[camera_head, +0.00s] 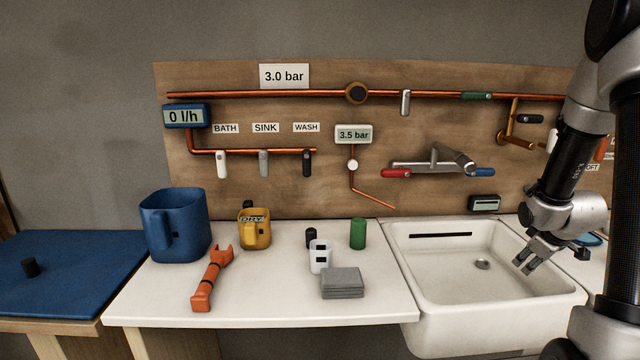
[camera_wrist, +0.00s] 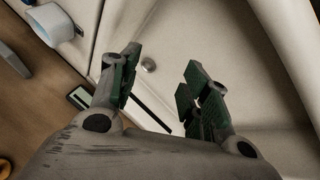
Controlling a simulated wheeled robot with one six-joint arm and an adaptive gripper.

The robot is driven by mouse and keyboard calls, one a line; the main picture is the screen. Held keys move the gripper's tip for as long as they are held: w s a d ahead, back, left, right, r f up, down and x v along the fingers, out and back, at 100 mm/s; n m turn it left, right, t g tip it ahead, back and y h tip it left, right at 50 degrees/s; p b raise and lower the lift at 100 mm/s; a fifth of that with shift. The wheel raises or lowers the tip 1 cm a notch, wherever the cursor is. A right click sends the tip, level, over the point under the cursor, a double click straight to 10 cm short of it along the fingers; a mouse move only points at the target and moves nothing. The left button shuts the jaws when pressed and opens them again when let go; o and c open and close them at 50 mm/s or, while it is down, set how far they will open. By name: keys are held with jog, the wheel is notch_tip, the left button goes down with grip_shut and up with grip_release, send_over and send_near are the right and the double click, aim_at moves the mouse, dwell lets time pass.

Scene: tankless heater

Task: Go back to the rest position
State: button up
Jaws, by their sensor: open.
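My gripper (camera_head: 531,264) hangs over the right part of the white sink (camera_head: 404,300), with its fingers pointing down and to the left. In the wrist view my gripper (camera_wrist: 157,92) shows its two fingers spread apart with nothing between them. The sink's drain (camera_wrist: 148,65) and pale basin lie behind the fingers in that view. My arm stands at the right side of the head view, bent above the sink.
A faucet (camera_head: 436,161) and copper pipes are on the board behind.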

jog(key=s+a+r+m+g+y, duration=0.1)
jog(key=s+a+r+m, duration=0.1)
jog(key=s+a+r, duration=0.8)
jog(key=s+a+r+m+g+y, duration=0.1)
jog(key=s+a+r+m, duration=0.2)
jog(key=s+a+r, duration=0.7)
jog(key=s, duration=0.6)
jog(key=shift+r+m, duration=0.3)
jog(key=shift+r, duration=0.1)
